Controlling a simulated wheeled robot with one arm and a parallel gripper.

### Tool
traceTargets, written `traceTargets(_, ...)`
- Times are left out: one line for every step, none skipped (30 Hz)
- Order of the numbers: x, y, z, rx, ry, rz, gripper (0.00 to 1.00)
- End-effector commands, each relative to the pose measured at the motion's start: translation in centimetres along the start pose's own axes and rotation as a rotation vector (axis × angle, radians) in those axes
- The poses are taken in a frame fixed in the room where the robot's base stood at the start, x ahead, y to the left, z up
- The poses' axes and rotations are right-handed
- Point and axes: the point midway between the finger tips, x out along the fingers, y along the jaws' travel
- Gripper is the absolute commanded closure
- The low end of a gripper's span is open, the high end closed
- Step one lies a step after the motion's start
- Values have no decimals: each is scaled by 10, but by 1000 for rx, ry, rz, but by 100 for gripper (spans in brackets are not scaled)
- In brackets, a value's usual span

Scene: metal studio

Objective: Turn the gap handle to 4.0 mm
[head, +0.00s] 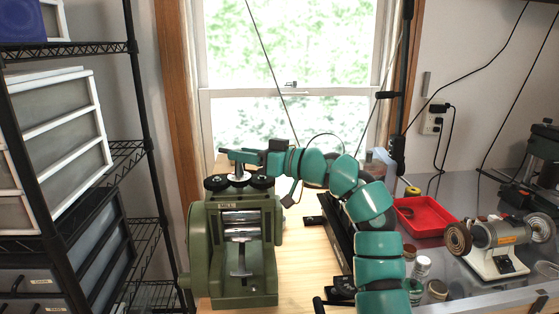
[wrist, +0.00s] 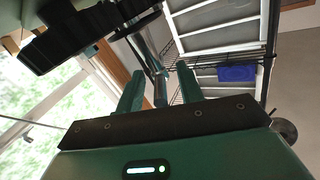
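The green rolling mill (head: 233,250) stands upright on the wooden bench, left of centre in the head view. Its black toothed top (head: 216,183) carries a shiny upright post (head: 239,172). The black top also shows at upper left in the wrist view (wrist: 85,38), which looks upside down. My gripper (head: 240,155) is level at the top of the post. In the wrist view my gripper (wrist: 160,92) has its two teal fingers apart. A grey bar (wrist: 160,90), seemingly the gap handle, shows between them with gaps on both sides. No gap reading is legible.
Wire shelves with drawers (head: 60,130) stand close on the left. The window (head: 290,60) is behind. A red tray (head: 425,215) and a bench grinder (head: 495,245) are on the right, with small jars (head: 422,266) near my arm.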

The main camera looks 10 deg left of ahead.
Motion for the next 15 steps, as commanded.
traceTargets(-8, 2, 1, 0, 2, 4, 63)
traceTargets(-14, 2, 2, 0, 3, 5, 63)
traceTargets(-22, 3, 2, 0, 3, 5, 63)
traceTargets(-28, 3, 2, 0, 3, 5, 63)
traceTargets(-35, 3, 2, 0, 3, 6, 63)
traceTargets(-44, 3, 2, -1, 2, 6, 63)
traceTargets(-51, 2, 2, -3, 2, 6, 63)
traceTargets(-58, 2, 2, -3, 2, 5, 63)
traceTargets(-67, 3, 2, -2, 2, 6, 63)
traceTargets(-74, 3, 2, -1, 2, 6, 63)
traceTargets(-81, 3, 1, -2, 3, 7, 63)
traceTargets(-90, 2, 1, -1, 3, 5, 63)
traceTargets(-96, 3, 1, -1, 3, 6, 63)
traceTargets(-103, 2, 1, -1, 2, 5, 63)
traceTargets(-111, 2, 1, -1, 1, 4, 63)
